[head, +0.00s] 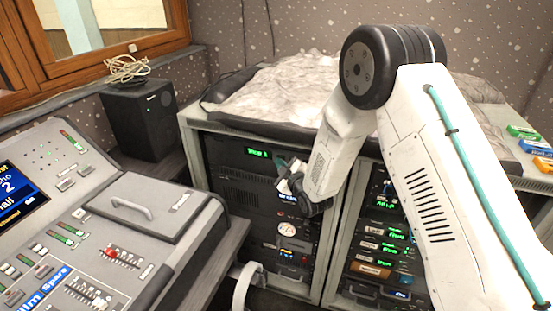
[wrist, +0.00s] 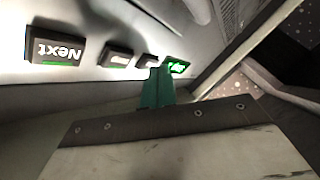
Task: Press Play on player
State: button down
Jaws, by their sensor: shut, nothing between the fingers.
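The player (head: 232,152) is the dark unit at the top of the left rack, with a green lit display (head: 258,152). My gripper (head: 282,161) is shut and empty in front of its right part and hides some of its face. In the wrist view the teal fingertips (wrist: 157,75) are close to a row of dark buttons. One button (wrist: 55,52) reads "Next", upside down. Two smaller buttons (wrist: 117,60) (wrist: 147,61) and a bright green lit element (wrist: 177,66) follow to its right. Their labels are unreadable, and I cannot tell whether the fingertips touch the panel.
A second rack (head: 385,240) with green displays stands to the right. A lighting console (head: 110,235) with faders fills the left front. A black speaker (head: 140,118) stands behind it. A grey rumpled cover (head: 280,88) lies on top of the racks.

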jog(key=shift+w, duration=0.2)
jog(key=shift+s, duration=0.1)
dwell(0.4)
jog(key=shift+s+a, duration=0.15)
jog(key=shift+s, duration=0.45)
jog(key=s, duration=0.1)
jog(key=s+a, duration=0.1)
jog(key=s, duration=0.2)
jog(key=shift+s+a, duration=0.4)
dwell(0.4)
